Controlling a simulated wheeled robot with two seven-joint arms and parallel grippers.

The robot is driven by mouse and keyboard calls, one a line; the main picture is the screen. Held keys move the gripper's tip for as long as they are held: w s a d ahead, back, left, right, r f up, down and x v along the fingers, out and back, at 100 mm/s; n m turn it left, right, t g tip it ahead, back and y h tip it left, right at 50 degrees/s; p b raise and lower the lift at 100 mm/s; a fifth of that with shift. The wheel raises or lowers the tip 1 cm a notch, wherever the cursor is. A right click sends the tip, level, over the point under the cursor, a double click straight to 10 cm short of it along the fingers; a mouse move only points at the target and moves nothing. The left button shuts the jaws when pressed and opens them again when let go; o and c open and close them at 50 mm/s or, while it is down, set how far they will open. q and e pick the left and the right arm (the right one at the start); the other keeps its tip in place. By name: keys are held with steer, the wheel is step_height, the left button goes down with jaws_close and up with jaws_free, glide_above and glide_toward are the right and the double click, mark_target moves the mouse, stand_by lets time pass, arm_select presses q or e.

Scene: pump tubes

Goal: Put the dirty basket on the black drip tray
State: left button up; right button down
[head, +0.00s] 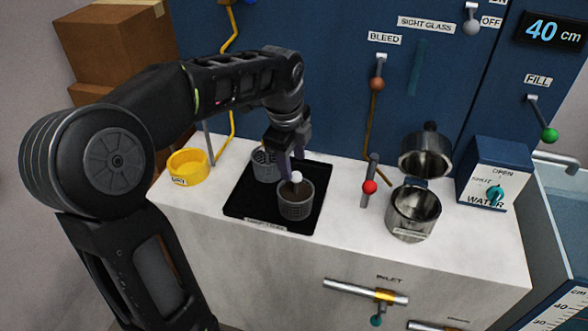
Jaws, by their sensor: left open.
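The black drip tray (235,200) lies on the white counter. A grey basket with brown contents, the dirty basket (296,207), stands upright on the tray near its front right. It has a white knob (296,177) on top. A second grey perforated basket (263,168) stands behind it on the tray's back part, partly hidden by my gripper. My left gripper (291,172) is open and points down just above the dirty basket, its fingers close by the white knob. I cannot tell whether they touch it. My right gripper is not in view.
A yellow ring-shaped container (187,166) stands left of the tray. A red-knobbed lever (369,187) and an open metal pot (413,215) with raised lid (426,155) stand to the right. A blue water box (492,178) is further right. Pipes and a blue panel rise behind.

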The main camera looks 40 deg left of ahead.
arm_select(q)
step_height(320, 180, up, 8)
steer(key=s, duration=0.1)
steer(key=shift+s, duration=0.25)
steer(key=shift+d+f, duration=0.1)
steer(key=shift+f, duration=0.05)
